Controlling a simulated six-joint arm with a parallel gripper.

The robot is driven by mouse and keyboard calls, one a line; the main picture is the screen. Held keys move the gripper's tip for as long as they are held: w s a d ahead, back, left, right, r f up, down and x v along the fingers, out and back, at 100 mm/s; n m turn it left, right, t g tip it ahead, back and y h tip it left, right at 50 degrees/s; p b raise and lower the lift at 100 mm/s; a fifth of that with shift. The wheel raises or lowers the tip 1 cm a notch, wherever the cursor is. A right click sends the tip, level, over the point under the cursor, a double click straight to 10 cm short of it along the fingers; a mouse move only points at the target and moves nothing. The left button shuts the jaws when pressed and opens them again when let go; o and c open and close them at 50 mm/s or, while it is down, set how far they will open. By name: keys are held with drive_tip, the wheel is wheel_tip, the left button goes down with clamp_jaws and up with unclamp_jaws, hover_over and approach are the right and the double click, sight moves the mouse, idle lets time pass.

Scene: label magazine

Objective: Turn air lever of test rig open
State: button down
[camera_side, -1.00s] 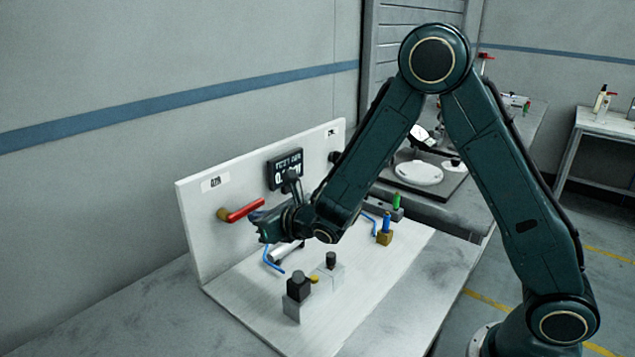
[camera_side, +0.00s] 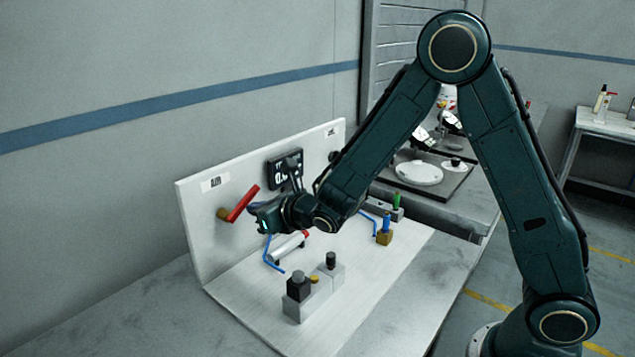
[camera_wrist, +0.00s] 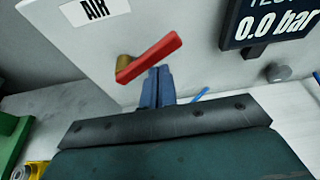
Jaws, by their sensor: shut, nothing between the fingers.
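The red air lever (camera_side: 243,203) sits on a brass valve stub (camera_side: 223,214) on the white upright panel of the test rig (camera_side: 206,240). It slants up and to the right from the stub. In the wrist view the lever (camera_wrist: 150,57) also slants up to the right, below the AIR label (camera_wrist: 94,10). My gripper (camera_side: 254,214) is at the lever's right in the side view. In the wrist view its blue fingers (camera_wrist: 157,82) are together and empty, with their tips at the lever's lower edge. They appear to touch it, but contact is not certain.
A dark display (camera_wrist: 268,22) reads 0.0 bar. A silver cylinder with a red end (camera_side: 290,246) and blue tubing (camera_side: 268,258) lie below my gripper.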

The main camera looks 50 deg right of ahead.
drive_tip(key=shift+a+r, duration=0.2)
drive_tip(key=shift+r, duration=0.3)
drive_tip(key=shift+a+r, duration=0.15)
drive_tip(key=shift+r, duration=0.3)
drive_tip(key=shift+a+r+n+h, duration=0.45)
drive_tip(key=shift+a+r+n, duration=0.05)
drive_tip(key=shift+a+n, duration=0.3)
drive_tip(key=shift+a+r+n+h, duration=0.45)
drive_tip(key=shift+a+n, duration=0.3)
drive_tip(key=shift+n, duration=0.05)
drive_tip(key=shift+a, duration=0.2)
drive_tip(key=shift+s, duration=0.1)
drive_tip(key=v, duration=1.3)
drive_tip(key=shift+s+d, duration=0.25)
drive_tip(key=shift+s, duration=0.05)
drive_tip(key=shift+d+r, duration=0.1)
